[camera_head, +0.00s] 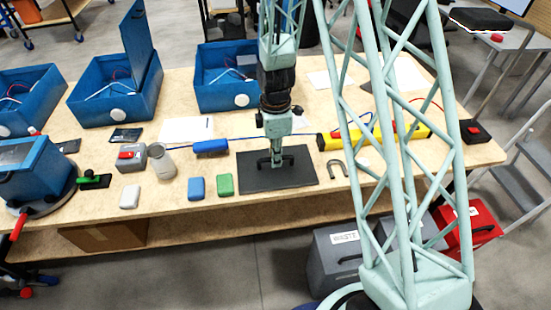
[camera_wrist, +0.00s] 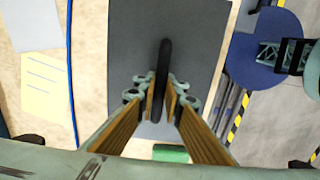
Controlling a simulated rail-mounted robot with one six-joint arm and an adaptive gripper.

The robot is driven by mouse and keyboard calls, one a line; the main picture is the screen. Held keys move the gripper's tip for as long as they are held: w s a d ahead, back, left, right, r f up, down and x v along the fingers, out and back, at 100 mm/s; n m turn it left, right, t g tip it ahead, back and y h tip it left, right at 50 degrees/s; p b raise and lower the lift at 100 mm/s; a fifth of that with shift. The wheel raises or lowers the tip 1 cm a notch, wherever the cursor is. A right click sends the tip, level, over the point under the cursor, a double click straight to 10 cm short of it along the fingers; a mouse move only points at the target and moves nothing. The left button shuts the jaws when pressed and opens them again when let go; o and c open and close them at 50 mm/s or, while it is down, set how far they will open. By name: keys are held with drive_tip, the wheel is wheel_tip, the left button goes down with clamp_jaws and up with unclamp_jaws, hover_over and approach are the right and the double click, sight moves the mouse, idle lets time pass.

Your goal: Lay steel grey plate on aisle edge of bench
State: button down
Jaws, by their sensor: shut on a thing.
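The steel grey plate (camera_head: 297,178) lies flat on or just above the wooden bench (camera_head: 355,189), near its front edge; I cannot tell whether it touches the bench. A dark handle stands up from the plate's middle. My gripper (camera_head: 276,162) comes down from above and is shut on this handle. In the wrist view the handle (camera_wrist: 162,65) runs between the two fingers of my gripper (camera_wrist: 162,95), with the plate (camera_wrist: 195,30) beneath them. The plate's long side runs roughly along the bench edge.
Blue (camera_head: 196,188) and green (camera_head: 225,185) blocks lie left of the plate, with a blue cylinder (camera_head: 210,147) behind them. A horseshoe magnet (camera_head: 338,169) and yellow level (camera_head: 330,142) are to the right. Open blue boxes (camera_head: 110,100) stand at the back. Grey and red cases are on the floor.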

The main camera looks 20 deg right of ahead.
drive_tip(key=shift+s+f, duration=0.1)
drive_tip(key=shift+f, duration=0.1)
idle(0.6)
drive_tip(key=c, duration=2.6)
unclamp_jaws()
drive_tip(key=shift+c, duration=0.2)
drive_tip(key=shift+r, duration=0.15)
drive_tip(key=shift+r, duration=5.85)
